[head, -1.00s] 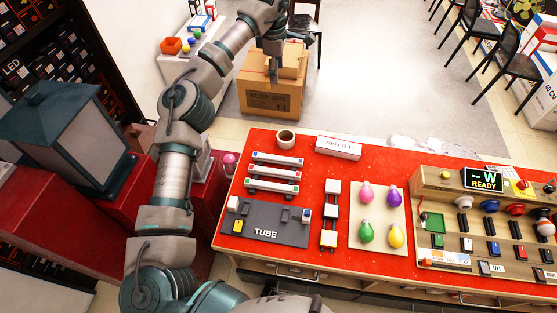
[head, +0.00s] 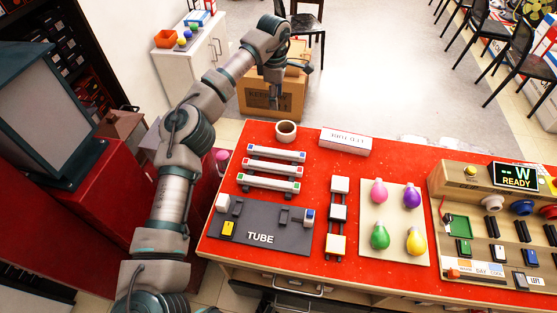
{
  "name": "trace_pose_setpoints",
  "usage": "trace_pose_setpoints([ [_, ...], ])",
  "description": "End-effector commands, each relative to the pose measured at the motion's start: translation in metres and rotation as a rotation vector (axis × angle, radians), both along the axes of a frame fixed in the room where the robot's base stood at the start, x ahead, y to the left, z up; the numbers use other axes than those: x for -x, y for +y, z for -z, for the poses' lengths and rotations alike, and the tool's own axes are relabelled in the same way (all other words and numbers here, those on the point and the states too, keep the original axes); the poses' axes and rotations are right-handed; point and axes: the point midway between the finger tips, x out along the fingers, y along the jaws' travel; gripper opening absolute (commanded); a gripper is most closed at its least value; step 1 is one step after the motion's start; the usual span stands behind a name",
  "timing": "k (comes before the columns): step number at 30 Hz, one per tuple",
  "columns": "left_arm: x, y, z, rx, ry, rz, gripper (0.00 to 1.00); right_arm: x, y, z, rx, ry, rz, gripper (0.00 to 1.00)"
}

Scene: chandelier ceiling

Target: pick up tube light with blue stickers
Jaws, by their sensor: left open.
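Three white tube lights lie one behind another on a rack at the left of the red table. The farthest tube light (head: 277,152) has blue stickers near its ends. The middle tube light (head: 272,167) has red stickers and the nearest tube light (head: 269,183) has green ones. My left gripper (head: 275,102) is open and empty, pointing down beyond the table's far edge, in front of the cardboard box. It is apart from the tubes. My right gripper is out of view.
A tape roll (head: 286,131) and an LED tube box (head: 345,142) stand behind the tubes. A grey TUBE fixture (head: 260,237) lies in front. Coloured bulbs on a board (head: 423,193) and a test console (head: 490,270) are to the right. A cardboard box (head: 254,96) stands beyond the table.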

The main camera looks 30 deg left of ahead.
Motion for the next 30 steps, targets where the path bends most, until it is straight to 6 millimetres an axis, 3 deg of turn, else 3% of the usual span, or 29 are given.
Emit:
trace_pose_setpoints([
  [1,-0.002,0.000,0.028,0.001,0.014,0.000,0.60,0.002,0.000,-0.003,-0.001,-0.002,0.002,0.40],
  [3,-0.003,0.000,0.044,0.001,0.023,0.000,0.60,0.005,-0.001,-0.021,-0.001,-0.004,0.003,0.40],
  [9,-0.005,-0.001,0.070,-0.001,0.037,0.001,0.60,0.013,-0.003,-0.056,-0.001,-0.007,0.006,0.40],
  [14,-0.006,0.000,0.085,-0.001,0.041,0.001,0.60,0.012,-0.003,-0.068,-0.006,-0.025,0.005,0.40],
  [17,-0.005,0.001,0.106,0.000,0.043,0.001,0.60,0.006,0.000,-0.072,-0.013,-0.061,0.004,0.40],
  [24,-0.005,0.000,0.163,0.001,0.042,0.001,0.60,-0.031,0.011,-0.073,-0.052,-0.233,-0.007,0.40],
  [30,-0.004,0.000,0.190,0.000,0.040,0.000,0.60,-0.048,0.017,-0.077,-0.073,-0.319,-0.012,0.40],
])
